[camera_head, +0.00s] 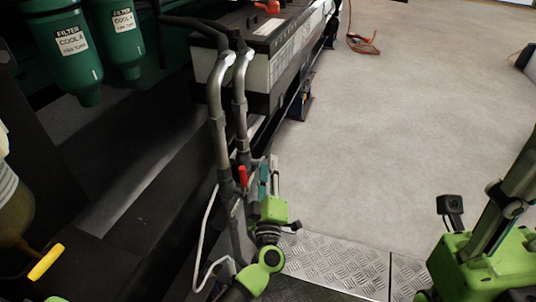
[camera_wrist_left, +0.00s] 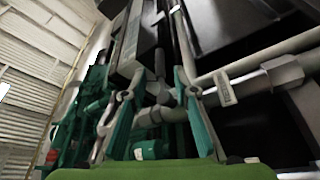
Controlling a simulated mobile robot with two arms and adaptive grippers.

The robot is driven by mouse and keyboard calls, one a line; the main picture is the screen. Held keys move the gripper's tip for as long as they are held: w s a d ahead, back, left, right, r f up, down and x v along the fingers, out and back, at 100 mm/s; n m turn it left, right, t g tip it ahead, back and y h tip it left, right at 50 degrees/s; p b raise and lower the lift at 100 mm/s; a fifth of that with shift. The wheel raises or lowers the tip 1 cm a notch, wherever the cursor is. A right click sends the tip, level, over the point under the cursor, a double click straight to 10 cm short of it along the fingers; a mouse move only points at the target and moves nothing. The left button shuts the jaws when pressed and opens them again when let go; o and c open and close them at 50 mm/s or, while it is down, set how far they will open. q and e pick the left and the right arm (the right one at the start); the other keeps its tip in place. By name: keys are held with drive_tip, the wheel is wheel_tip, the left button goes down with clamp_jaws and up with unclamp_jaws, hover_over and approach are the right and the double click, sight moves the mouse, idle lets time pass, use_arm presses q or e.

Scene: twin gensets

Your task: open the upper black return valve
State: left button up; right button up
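Two grey pipes (camera_head: 216,125) run down beside the black engine skid in the head view. A red valve handle (camera_head: 242,175) stands on them at about mid-height. I cannot make out a black valve handle; the spot by my gripper is partly covered. My left gripper (camera_head: 268,178) is right beside the pipes, to the right of the red handle. In the left wrist view its two teal-and-grey fingers (camera_wrist_left: 158,98) are spread apart, with pipework beyond them. A grey pipe fitting with a tag (camera_wrist_left: 225,88) lies just right of the right finger.
Two green coolant filters (camera_head: 78,58) hang at the upper left. A yellow-handled part (camera_head: 46,262) is at the lower left. A thin white hose (camera_head: 205,235) loops by the pipes. Checker plate (camera_head: 335,262) and open concrete floor (camera_head: 400,130) lie to the right. An orange cable (camera_head: 362,43) lies far back.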

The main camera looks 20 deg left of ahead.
sight(268, 148)
use_arm(q)
drive_tip(key=b+x, duration=0.1)
drive_tip(key=x, duration=0.5)
drive_tip(key=shift+w+a+b, duration=0.1)
drive_tip(key=shift+w+b, duration=0.2)
drive_tip(key=shift+b, duration=0.1)
clamp_jaws()
